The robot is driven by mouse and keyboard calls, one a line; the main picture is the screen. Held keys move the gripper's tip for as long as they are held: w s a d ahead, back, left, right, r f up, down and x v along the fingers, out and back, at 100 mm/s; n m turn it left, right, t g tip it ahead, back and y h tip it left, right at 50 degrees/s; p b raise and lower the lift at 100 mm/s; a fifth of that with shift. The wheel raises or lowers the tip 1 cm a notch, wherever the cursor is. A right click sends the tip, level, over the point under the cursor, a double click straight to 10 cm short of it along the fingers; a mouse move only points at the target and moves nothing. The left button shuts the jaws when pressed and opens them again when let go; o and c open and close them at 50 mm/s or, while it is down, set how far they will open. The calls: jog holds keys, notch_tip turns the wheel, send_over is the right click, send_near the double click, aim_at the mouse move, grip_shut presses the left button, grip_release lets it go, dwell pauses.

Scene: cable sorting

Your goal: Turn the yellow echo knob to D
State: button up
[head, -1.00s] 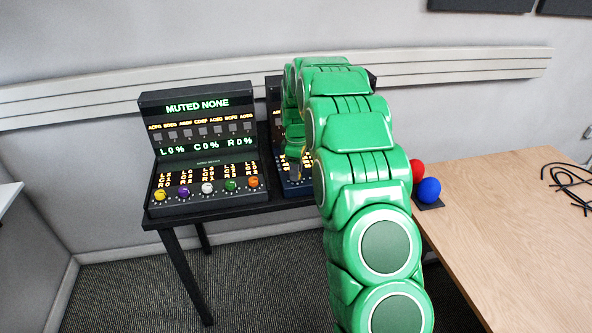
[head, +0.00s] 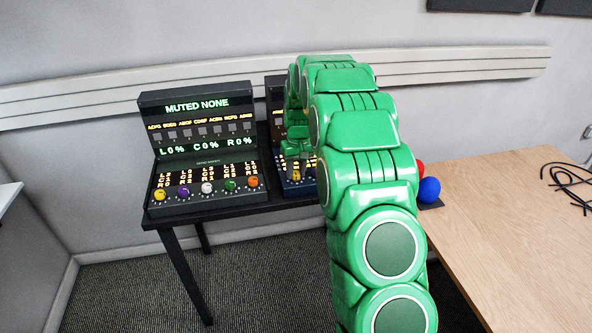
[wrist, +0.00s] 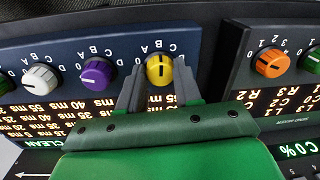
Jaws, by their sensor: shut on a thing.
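The yellow echo knob (wrist: 159,70) sits on the dark blue panel in the wrist view, with a dark, roughly upright line on its face. Small letters, D and C among them, stand around it; I cannot tell for sure which letter the line points to. My gripper (wrist: 160,85) has one grey finger on each side of the knob and is shut on it. In the head view the yellow knob (head: 296,175) shows just below my gripper (head: 298,160). My arm hides much of the blue panel there.
A purple knob (wrist: 96,72) and a white knob (wrist: 40,78) are on the same panel. The neighbouring console (head: 207,150) has a row of coloured knobs, its orange knob (wrist: 272,62) closest. Red and blue balls (head: 429,190) and black cables (head: 572,185) are on the wooden table (head: 500,220).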

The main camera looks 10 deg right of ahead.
aim_at(297, 174)
jog(key=m, duration=0.3)
jog(key=shift+r+m, duration=0.1)
jog(key=shift+m, duration=0.3)
jog(key=m, duration=0.3)
jog(key=shift+m+t, duration=0.3)
jog(key=m, duration=0.6)
jog(key=shift+a+m, duration=0.1)
jog(key=shift+m, duration=0.2)
jog(key=o, duration=1)
jog(key=shift+o, duration=0.2)
jog(key=r, duration=0.7)
jog(key=shift+s+r, duration=0.25)
jog(key=shift+r, duration=0.1)
